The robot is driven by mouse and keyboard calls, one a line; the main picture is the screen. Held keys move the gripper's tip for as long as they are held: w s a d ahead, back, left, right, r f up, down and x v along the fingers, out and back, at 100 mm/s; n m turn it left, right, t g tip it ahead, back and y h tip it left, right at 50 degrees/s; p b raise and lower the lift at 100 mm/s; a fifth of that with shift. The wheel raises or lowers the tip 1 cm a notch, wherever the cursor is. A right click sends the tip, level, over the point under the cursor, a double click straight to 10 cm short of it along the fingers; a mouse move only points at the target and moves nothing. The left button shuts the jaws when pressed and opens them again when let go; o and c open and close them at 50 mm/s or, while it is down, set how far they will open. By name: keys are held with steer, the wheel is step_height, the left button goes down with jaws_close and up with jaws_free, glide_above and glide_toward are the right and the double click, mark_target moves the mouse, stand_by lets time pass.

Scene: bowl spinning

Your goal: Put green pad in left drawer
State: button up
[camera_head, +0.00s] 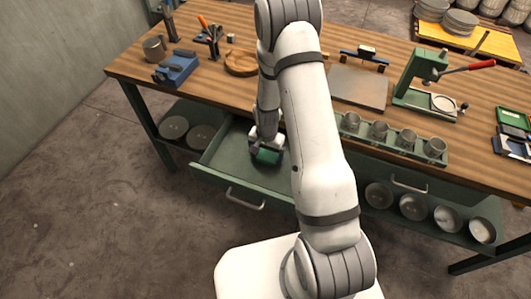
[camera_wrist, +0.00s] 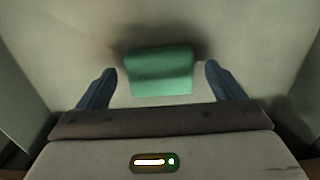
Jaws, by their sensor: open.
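The green pad (camera_wrist: 160,72) is in the left drawer, between and a little beyond the two spread fingers of my gripper (camera_wrist: 160,90) in the wrist view. Gaps show between the pad and both fingers. My gripper is open and reaches down into the drawer. The left drawer (camera_head: 225,177) is pulled out, with its handle at the front. My arm hides the drawer's right part. Whether the pad rests flat on the drawer floor is hard to tell.
The wooden workbench (camera_head: 130,68) holds a blue vise (camera_head: 176,68), a wooden bowl (camera_head: 241,63), a green press (camera_head: 425,85) and a rack of metal cups (camera_head: 390,137). Metal bowls (camera_head: 413,207) sit on the lower shelf. The drawer walls stand close around my gripper.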

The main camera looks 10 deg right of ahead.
step_height(320, 180, up, 12)
steer(key=b, duration=0.2)
step_height(320, 180, up, 16)
steer(key=n+t, duration=0.2)
steer(key=n, duration=0.1)
glide_above(266, 156)
steer(key=s, duration=0.8)
steer(key=s+r+n, duration=0.2)
steer(key=s+r, duration=0.2)
steer(key=s, duration=0.2)
steer(key=s+r+n+t, duration=0.1)
steer(key=s+r+n, duration=0.1)
steer(key=s, duration=0.5)
steer(key=shift+r, duration=0.9)
steer(key=shift+s+d, duration=0.1)
steer(key=shift+s, duration=0.05)
steer(key=shift+c, duration=0.2)
